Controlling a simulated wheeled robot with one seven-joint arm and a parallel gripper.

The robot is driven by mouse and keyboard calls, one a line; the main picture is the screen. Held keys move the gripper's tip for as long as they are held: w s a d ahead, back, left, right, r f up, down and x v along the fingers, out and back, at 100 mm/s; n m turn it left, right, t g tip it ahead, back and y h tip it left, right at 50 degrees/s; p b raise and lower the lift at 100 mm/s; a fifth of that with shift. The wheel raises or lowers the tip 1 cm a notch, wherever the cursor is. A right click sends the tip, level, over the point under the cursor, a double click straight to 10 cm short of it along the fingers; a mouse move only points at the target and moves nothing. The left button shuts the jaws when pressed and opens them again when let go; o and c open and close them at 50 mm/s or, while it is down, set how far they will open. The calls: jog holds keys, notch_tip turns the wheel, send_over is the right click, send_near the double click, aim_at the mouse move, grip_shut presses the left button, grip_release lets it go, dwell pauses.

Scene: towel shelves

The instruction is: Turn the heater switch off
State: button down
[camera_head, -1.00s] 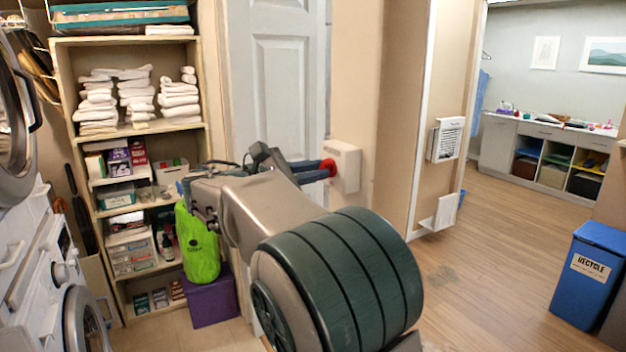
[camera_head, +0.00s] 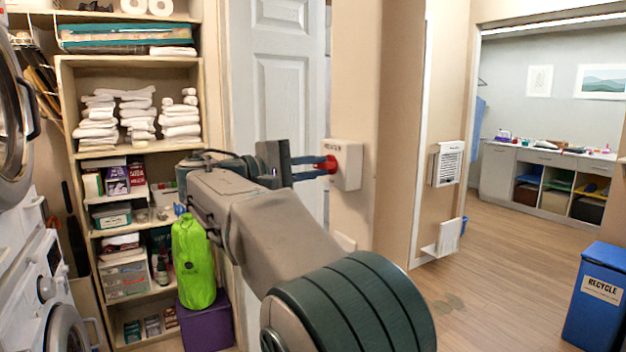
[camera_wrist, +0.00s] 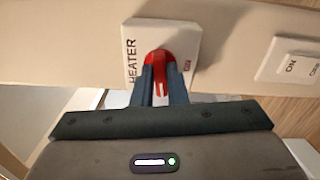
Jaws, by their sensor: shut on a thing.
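The heater switch is a white wall box (camera_head: 348,164) with a red knob (camera_head: 328,165), mounted on the beige wall right of the grey door. In the wrist view the box (camera_wrist: 182,34) reads "HEATER", with "ON" in red near its lower right, and the red knob (camera_wrist: 158,62) sits in its middle. My gripper (camera_head: 318,166) reaches the knob from the left. Its two fingers (camera_wrist: 160,88) are shut on the red knob, one on each side. The fingers hide part of the knob, and its exact setting is hard to read.
A second white switch plate (camera_wrist: 292,62) marked "ON" is beside the heater box. Shelves with folded towels (camera_head: 98,122) and a green bag (camera_head: 194,262) stand at left. A blue recycle bin (camera_head: 598,300) is at right. The wooden floor between is clear.

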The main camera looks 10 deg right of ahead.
jog(key=shift+f+m+b, duration=0.1)
jog(key=shift+m+b, duration=0.4)
jog(key=shift+m, duration=0.2)
jog(key=c, duration=1.4)
grip_release()
jog(key=shift+c, duration=0.2)
jog(key=v, duration=1.4)
